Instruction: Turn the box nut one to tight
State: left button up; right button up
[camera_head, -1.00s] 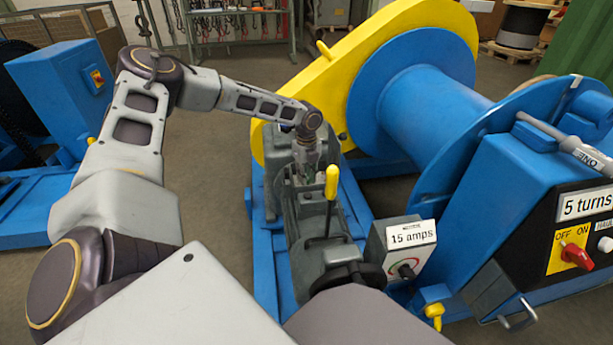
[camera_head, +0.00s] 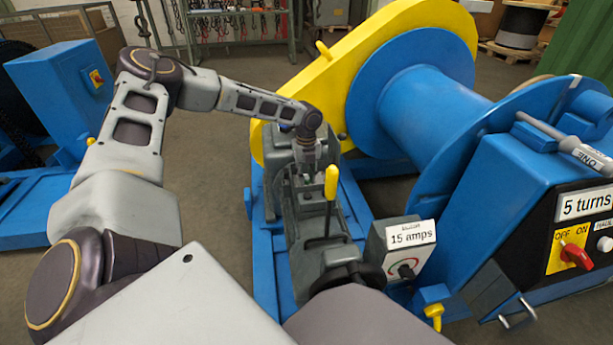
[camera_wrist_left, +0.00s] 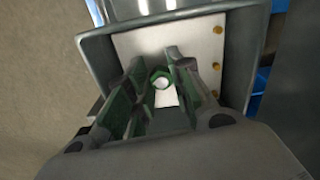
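The nut (camera_wrist_left: 162,82) shows in the left wrist view as a small green-edged hexagon with a pale round centre, in front of a white plate inside a grey open box (camera_wrist_left: 235,60). My left gripper (camera_wrist_left: 160,75) has its green-padded fingers apart, one on each side of the nut. I cannot tell whether either finger touches it. In the head view my left gripper (camera_head: 306,172) points down into the grey machine housing, and the nut is hidden there. My right gripper is not in view.
A yellow-knobbed lever (camera_head: 331,185) stands close beside the gripper. A yellow guard (camera_head: 345,75) and blue drum (camera_head: 420,95) lie behind and right. A "15 amps" box (camera_head: 405,240) and a control panel (camera_head: 575,235) stand to the right.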

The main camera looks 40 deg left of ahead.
aim_at(306, 178)
pick_arm(q)
jog(key=o, duration=0.4)
jog(key=shift+r, duration=0.15)
notch_tip(306, 178, up, 12)
dwell(0.9)
dwell(0.6)
